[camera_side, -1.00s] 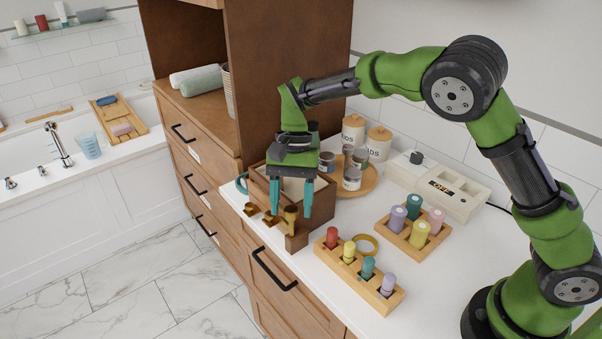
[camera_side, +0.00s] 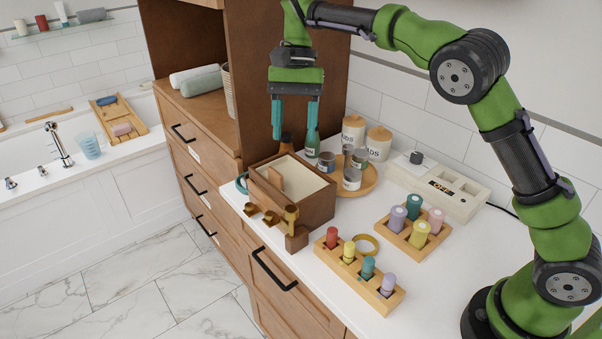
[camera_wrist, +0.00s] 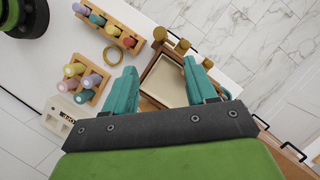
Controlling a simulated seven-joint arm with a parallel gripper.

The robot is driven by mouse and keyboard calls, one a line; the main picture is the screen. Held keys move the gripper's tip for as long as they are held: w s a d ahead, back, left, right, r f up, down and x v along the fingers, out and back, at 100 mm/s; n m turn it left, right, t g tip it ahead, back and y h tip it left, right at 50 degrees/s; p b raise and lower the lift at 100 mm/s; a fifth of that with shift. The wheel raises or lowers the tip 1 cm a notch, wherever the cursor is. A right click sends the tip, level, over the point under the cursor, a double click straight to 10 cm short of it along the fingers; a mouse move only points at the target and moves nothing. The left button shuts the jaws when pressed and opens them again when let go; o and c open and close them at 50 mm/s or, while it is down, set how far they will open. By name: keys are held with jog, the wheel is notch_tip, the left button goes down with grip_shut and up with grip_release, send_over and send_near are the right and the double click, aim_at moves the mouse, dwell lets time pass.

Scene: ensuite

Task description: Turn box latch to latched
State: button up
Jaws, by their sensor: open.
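The wooden box (camera_side: 320,205) stands near the counter's front edge, with a pale inner panel and brass-coloured parts on its front side. The box also shows in the wrist view (camera_wrist: 149,72), partly hidden behind my fingers. There, brass knobs (camera_wrist: 182,46) lie along its far edge. My gripper (camera_side: 294,138) is open and empty, high above the box, with its teal fingers pointing down. It touches nothing.
Wooden peg racks (camera_side: 345,272) (camera_side: 398,238) and a yellow ring (camera_side: 366,245) lie right of the box. A round tray (camera_side: 369,182) of jars and a small green bottle (camera_side: 312,143) stand behind it. The white device (camera_side: 440,188) is further right.

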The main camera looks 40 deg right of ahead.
jog(key=shift+v, duration=1)
jog(key=s+d+f+n+t+h, duration=0.1)
jog(key=s+d+f+n+t, duration=0.15)
jog(key=d, duration=0.25)
jog(key=s+d+n+t, duration=0.2)
jog(key=s+t, duration=0.5)
jog(key=s, duration=1.3)
jog(key=shift+s+d+r+n+t, duration=0.15)
jog(key=shift+s+d+n+t, duration=0.2)
jog(key=shift+d, duration=0.25)
